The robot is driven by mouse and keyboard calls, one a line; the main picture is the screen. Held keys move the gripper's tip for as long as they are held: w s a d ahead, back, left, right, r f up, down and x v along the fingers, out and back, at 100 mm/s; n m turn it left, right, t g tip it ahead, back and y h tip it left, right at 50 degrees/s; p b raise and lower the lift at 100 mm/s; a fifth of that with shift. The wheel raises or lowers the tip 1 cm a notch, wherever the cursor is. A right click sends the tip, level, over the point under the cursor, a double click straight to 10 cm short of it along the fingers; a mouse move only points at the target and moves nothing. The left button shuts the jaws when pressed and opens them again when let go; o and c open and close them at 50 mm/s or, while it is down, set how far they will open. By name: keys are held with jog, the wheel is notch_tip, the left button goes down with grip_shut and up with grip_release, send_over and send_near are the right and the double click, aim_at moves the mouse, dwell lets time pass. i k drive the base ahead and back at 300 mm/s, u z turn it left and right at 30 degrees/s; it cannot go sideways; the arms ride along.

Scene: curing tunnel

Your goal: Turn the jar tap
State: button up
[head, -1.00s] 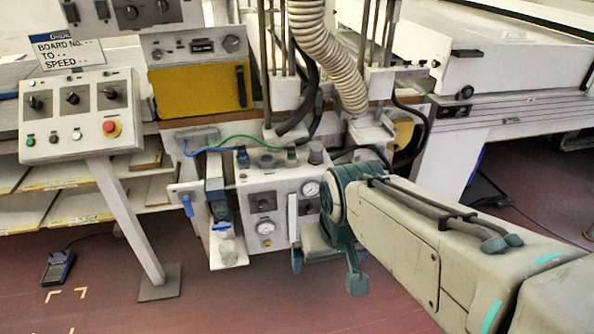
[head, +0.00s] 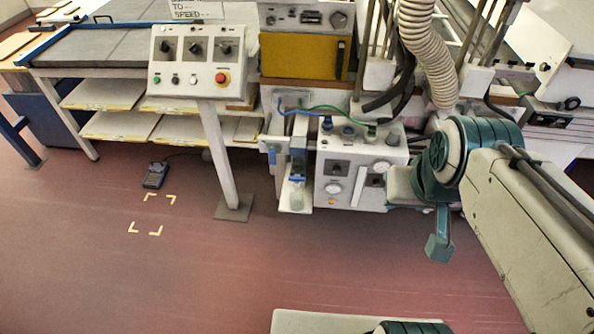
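A small clear jar (head: 295,198) hangs at the left end of the white control box, above a small pale shelf. A blue tap (head: 296,180) shows at the jar. Another blue lever (head: 272,156) sits on a pale plate just left of it. My gripper (head: 420,225) is to the right of the box and well apart from the jar and both blue parts. One teal finger hangs down, seen from behind. The rest of the gripper is partly hidden by my own wrist, so its opening is unclear. I see nothing held.
The white control box (head: 349,170) carries gauges and knobs, with blue and green hoses above. A console (head: 197,62) with a red button stands on a slanted leg to the left. A foot pedal (head: 155,175) lies on the floor. The red floor (head: 200,270) in front is largely clear.

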aim_at(297, 179)
jog(key=z, duration=0.05)
jog(key=k, duration=0.45)
jog(key=u, duration=1.15)
jog(key=i, duration=1.25)
jog(key=z, duration=0.65)
jog(key=i, duration=0.45)
jog(key=z, duration=0.45)
